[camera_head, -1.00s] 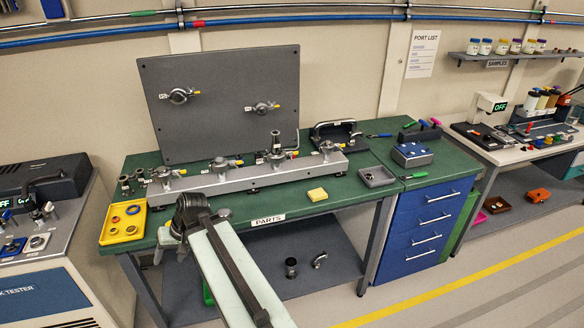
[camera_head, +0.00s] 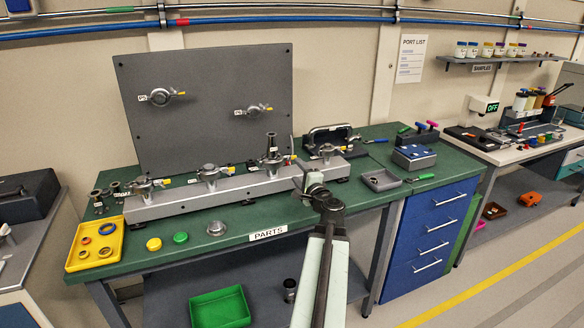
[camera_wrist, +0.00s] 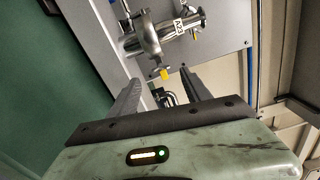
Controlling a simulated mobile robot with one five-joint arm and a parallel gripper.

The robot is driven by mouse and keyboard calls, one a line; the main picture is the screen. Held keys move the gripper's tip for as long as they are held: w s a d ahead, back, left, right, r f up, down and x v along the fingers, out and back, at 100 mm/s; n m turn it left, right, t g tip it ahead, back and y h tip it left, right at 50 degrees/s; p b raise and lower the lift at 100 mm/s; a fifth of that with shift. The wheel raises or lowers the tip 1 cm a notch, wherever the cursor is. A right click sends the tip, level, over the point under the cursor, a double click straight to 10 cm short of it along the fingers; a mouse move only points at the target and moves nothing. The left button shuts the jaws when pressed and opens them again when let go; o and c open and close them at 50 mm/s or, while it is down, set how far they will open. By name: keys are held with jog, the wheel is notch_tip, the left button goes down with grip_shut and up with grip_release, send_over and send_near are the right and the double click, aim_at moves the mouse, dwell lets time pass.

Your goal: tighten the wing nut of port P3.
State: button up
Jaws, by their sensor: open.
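A grey manifold (camera_head: 235,188) on the green bench carries several clamped ports with yellow-tipped wing nuts. A grey upright panel (camera_head: 200,75) behind holds two more clamped ports, left (camera_head: 160,97) and right (camera_head: 253,111). I cannot read which port is P3. My gripper (camera_head: 311,178) is at the manifold's right end, in front of the rightmost port (camera_head: 326,152). In the wrist view my gripper (camera_wrist: 160,78) is open and empty.
A yellow tray (camera_head: 95,245) with rings stands at the bench's left. Yellow (camera_head: 153,244) and green (camera_head: 180,238) caps lie by the front edge. A green bin (camera_head: 220,307) is below.

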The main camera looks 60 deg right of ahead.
aim_at(290, 162)
jog(key=x, duration=0.6)
jog(key=shift+d, duration=0.35)
grip_shut()
jog(key=shift+a+m, duration=0.1)
jog(key=shift+m, duration=0.7)
grip_release()
jog(key=shift+w, duration=0.1)
